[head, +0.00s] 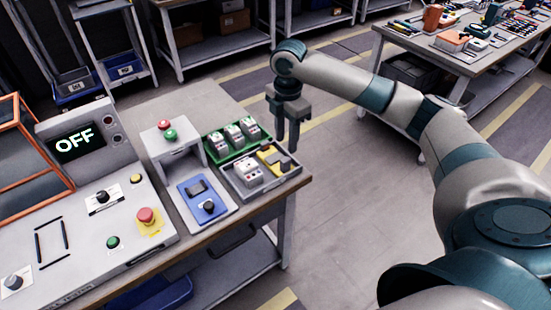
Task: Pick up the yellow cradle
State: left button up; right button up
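The yellow cradle (268,157) lies in the right part of a grey tray (246,196) near the right end of the table. Something dark is on or beside it, too small to make out. White-grey devices (247,173) share the tray. My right gripper (286,145) points down just behind and right of the cradle, by the tray's far right corner. Its two fingers are apart, with nothing seen between them. I cannot tell its exact height above the table. My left gripper is not in view.
A green tray (212,153) with several white devices stands behind the grey tray. A blue device (204,198) and a white stand with red and green buttons (167,145) are to the left. A control panel reading OFF (80,140) is further left. Floor is open right of the table.

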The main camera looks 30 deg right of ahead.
aim_at(285, 159)
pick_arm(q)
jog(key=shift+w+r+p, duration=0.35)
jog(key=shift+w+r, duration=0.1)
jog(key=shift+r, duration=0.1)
pick_arm(e)
jog(key=shift+f, duration=2.1)
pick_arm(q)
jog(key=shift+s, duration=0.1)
pick_arm(e)
jog(key=shift+f+p, duration=0.55)
jog(key=shift+f, duration=0.1)
notch_tip(285, 159, down, 3)
jog(key=shift+a+f+p, duration=0.1)
jog(key=shift+p, duration=0.4)
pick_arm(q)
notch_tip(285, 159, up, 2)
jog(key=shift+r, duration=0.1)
pick_arm(e)
jog(key=shift+f, duration=0.35)
jog(key=shift+c, duration=0.3)
jog(key=shift+w, duration=0.1)
grip_shut()
